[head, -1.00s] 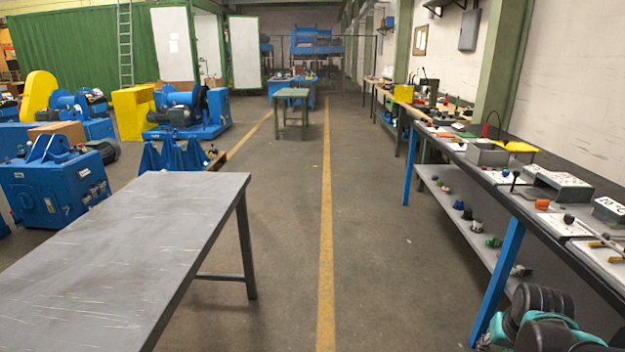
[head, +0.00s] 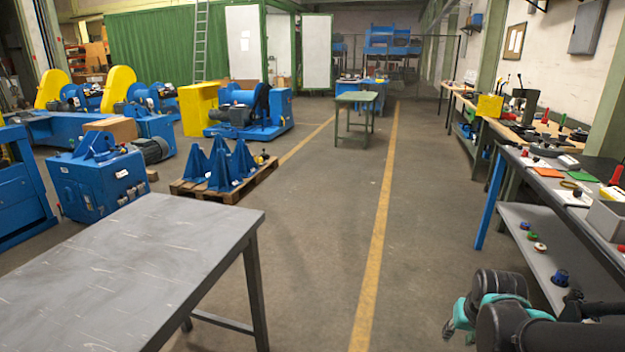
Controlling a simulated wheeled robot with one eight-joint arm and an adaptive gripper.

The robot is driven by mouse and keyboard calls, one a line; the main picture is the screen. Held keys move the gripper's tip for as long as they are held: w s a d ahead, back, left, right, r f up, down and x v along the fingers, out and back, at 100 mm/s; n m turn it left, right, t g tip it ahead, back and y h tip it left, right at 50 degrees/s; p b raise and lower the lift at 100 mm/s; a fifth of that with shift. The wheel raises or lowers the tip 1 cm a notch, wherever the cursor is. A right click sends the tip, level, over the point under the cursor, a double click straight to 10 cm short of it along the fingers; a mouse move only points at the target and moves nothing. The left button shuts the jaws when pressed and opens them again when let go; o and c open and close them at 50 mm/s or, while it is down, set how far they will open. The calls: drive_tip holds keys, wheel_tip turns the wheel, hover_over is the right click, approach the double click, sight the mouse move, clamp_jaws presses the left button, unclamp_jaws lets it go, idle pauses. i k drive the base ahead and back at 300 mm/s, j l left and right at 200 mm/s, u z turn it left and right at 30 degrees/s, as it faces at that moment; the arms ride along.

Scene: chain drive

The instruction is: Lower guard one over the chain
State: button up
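Several yellow guard-like covers stand on blue machines at the left: a rounded one (head: 118,88), another rounded one behind it (head: 52,88), and a boxy one (head: 199,108) by a blue drive unit (head: 250,110). I cannot tell which is guard one. No chain can be made out at this distance. Part of my arm, black and teal, shows at the lower right, apart from all of these machines. My gripper's fingers cannot be seen.
A grey table (head: 130,270) fills the lower left. A pallet (head: 225,190) with blue stands lies beyond it. A long workbench with parts (head: 545,170) runs along the right. The aisle with the yellow floor line (head: 380,220) is clear, with a green table (head: 356,98) farther back.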

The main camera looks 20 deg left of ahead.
sight(46, 94)
drive_tip(key=i+l+u, duration=0.15)
drive_tip(key=i, duration=2.65)
drive_tip(key=i+j, duration=0.1)
drive_tip(key=i, duration=0.85)
drive_tip(key=i+l, duration=0.15)
drive_tip(key=i, duration=1.25)
drive_tip(key=i+l+z, duration=0.15)
drive_tip(key=i, duration=2.6)
drive_tip(key=i+j+z, duration=0.15)
drive_tip(key=i, duration=1.25)
drive_tip(key=i+z, duration=0.3)
drive_tip(key=i, duration=1.6)
drive_tip(key=i+l+u, duration=0.1)
drive_tip(key=i+u, duration=0.3)
drive_tip(key=i, duration=3.35)
